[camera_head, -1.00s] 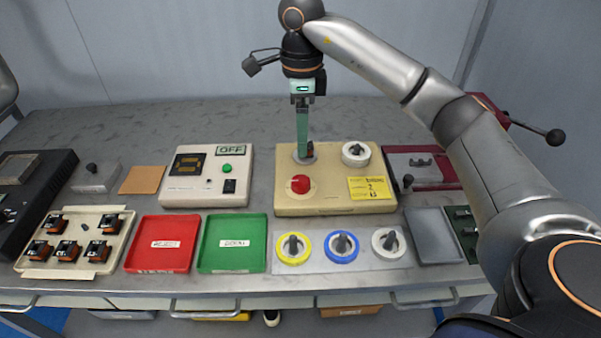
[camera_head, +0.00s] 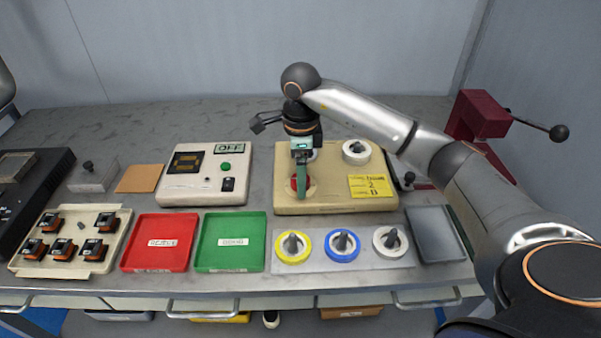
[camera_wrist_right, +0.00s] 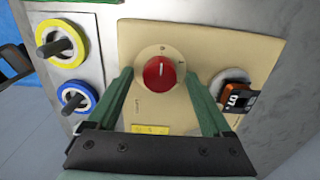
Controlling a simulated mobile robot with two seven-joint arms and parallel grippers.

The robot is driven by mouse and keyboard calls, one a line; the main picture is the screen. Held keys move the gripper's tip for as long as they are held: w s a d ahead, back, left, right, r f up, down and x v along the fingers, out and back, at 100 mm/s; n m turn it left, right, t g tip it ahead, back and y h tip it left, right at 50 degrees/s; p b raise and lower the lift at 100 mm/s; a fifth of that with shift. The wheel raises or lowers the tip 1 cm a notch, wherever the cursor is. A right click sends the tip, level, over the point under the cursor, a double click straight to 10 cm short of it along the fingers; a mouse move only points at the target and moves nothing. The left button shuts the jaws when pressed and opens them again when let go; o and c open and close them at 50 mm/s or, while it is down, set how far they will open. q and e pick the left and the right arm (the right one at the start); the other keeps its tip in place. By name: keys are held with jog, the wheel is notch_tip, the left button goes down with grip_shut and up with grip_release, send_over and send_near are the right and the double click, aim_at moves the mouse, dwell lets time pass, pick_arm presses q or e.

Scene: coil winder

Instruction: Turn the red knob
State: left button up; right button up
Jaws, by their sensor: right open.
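The red knob (camera_wrist_right: 160,73) sits on a pale dial on the beige winder box (camera_head: 325,207). In the head view the knob (camera_head: 295,184) is partly hidden behind my right gripper. My right gripper (camera_head: 301,190) points down over it. In the right wrist view the two green fingers of this gripper (camera_wrist_right: 162,85) are open, one on each side of the knob, with gaps on both sides. The white line on the knob's face points roughly up in that view. My left gripper is not in view.
A dark-and-orange part (camera_wrist_right: 238,97) sits on the box beside the right finger. A white spool (camera_head: 356,151) and a yellow label (camera_head: 373,187) are also on the box. Yellow (camera_head: 293,246), blue (camera_head: 342,245) and white (camera_head: 390,242) rings lie in front.

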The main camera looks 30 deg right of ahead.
grip_shut()
dwell(0.6)
